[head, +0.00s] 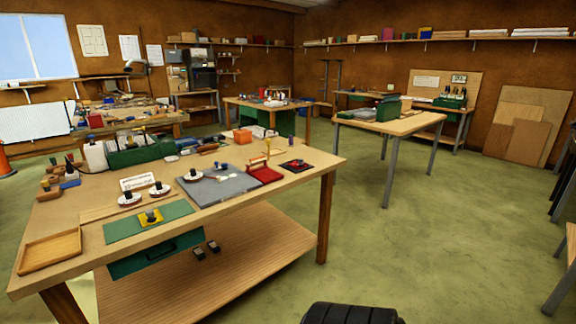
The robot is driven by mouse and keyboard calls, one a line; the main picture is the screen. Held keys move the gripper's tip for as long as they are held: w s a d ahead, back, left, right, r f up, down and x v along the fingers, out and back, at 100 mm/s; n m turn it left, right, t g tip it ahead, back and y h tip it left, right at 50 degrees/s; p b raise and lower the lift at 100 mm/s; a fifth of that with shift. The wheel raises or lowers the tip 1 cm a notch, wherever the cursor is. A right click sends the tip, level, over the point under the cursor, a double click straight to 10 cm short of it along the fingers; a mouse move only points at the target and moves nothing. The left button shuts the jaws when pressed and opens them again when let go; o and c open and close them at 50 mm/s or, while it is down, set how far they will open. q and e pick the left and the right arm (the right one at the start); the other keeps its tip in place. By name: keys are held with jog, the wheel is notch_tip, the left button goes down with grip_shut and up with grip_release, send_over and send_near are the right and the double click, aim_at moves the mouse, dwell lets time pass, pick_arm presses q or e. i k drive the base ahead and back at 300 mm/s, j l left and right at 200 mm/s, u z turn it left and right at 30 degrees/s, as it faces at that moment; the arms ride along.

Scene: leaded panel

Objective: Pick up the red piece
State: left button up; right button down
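A flat red piece (264,175) lies on the near workbench (300,190), at the right edge of a grey board (215,189). It looks like a bright red square with a raised wooden-coloured part standing at its back edge. A small dark square with a red patch (297,166) lies just right of it, apart from it; I cannot make out what it is. Neither of my grippers shows in the head view, so nothing is seen touching the red piece.
A green box (140,150) stands at the back. Open green floor (420,250) lies right of the bench.

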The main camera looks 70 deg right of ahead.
aim_at(299, 164)
jog(key=z, duration=2.3)
jog(key=i+l+u, duration=0.15)
jog(key=u, duration=0.2)
jog(key=i+l+u, duration=0.55)
jog(key=u, duration=0.15)
